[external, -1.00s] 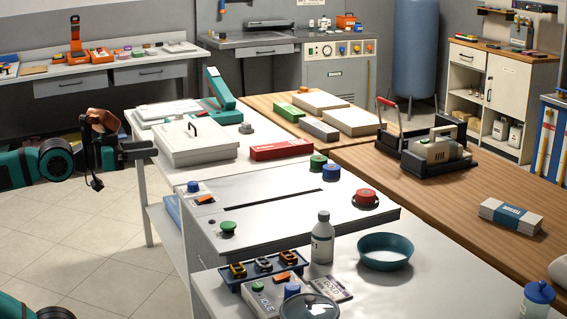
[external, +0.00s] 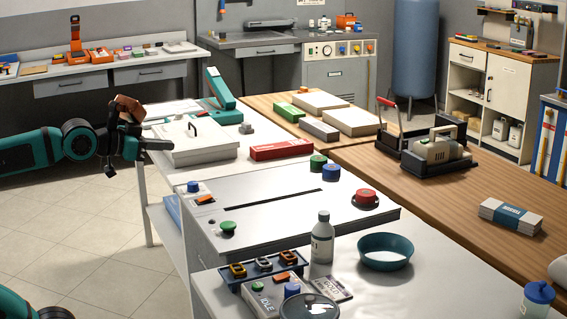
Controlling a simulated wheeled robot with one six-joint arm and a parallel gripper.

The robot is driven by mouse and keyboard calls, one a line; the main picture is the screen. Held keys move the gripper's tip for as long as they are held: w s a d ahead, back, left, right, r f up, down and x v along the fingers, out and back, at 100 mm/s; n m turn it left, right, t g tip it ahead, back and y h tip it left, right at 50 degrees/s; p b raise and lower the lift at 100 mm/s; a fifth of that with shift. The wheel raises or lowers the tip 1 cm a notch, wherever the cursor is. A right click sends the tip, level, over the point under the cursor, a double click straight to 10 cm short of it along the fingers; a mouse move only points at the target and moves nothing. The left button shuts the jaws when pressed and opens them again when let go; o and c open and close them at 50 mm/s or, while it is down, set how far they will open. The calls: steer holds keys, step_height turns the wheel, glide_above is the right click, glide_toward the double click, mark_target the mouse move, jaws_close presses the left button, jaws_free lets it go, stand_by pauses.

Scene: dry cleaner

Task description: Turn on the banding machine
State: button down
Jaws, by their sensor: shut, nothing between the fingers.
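The machine with a long flat light-grey top (external: 270,207) and a dark slot, which looks like the banding machine, stands at the near table. Its top carries a blue knob (external: 193,187), an orange switch (external: 205,198), a green button (external: 228,227) and a big red button (external: 366,197). I cannot tell the switch's position. A small box (external: 262,301) in front reads "IDLE" and has an orange switch (external: 283,276) and a blue knob (external: 292,290). My gripper (external: 160,144) is shut and empty, up and left of the machine, apart from its controls in the picture.
A white lidded box (external: 205,151) is close to my gripper in the picture. A red box (external: 282,149) lies behind the machine. A bottle (external: 322,240), a teal bowl (external: 385,254) and a blue tray (external: 245,283) crowd its front. Floor at left is clear.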

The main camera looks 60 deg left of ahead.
steer(key=w+a+f+g+y, duration=0.1)
steer(key=w+a+f+g, duration=0.1)
steer(key=w+a+g, duration=0.35)
steer(key=g+h, duration=0.2)
steer(key=g, duration=0.6)
glide_above(210, 197)
steer(key=s, duration=0.3)
step_height(210, 197, down, 11)
steer(key=shift+w+a+r+t, duration=0.1)
steer(key=shift+w+r+t, duration=0.05)
steer(key=shift+w+t, duration=0.1)
steer(key=w+f, duration=0.1)
steer(key=f, duration=0.8)
steer(key=w+f, duration=0.1)
steer(key=f, duration=0.3)
steer(key=shift+w+f, duration=0.3)
steer(key=shift+f, duration=0.1)
